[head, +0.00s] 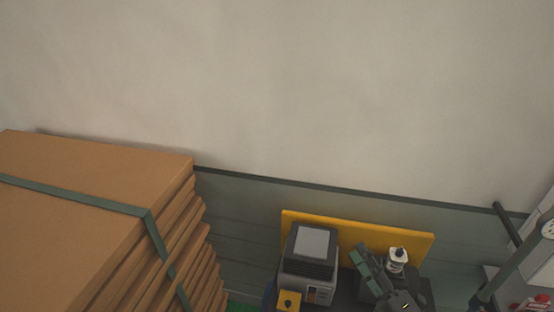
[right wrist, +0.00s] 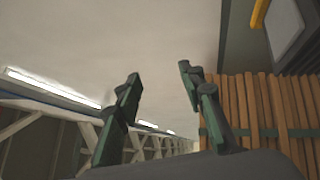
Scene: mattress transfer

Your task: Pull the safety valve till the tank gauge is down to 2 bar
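My right gripper (head: 364,266) shows low in the head view, right of centre, with its green finger pads just left of a small white fitting with a black top (head: 397,260). I cannot tell whether they touch, or whether this fitting is the safety valve. In the right wrist view, the two fingers of the right gripper (right wrist: 160,78) stand apart with nothing between them. A round pale dial (head: 547,229), perhaps the tank gauge, is cut off at the right edge of the head view. Its reading is illegible. No tank is clearly visible. My left gripper is out of view.
A tall strapped stack of brown boards (head: 90,190) fills the lower left. A grey machine (head: 309,255) stands before a yellow panel (head: 400,237). Red items (head: 538,304) lie at the lower right. The pale wall above is bare.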

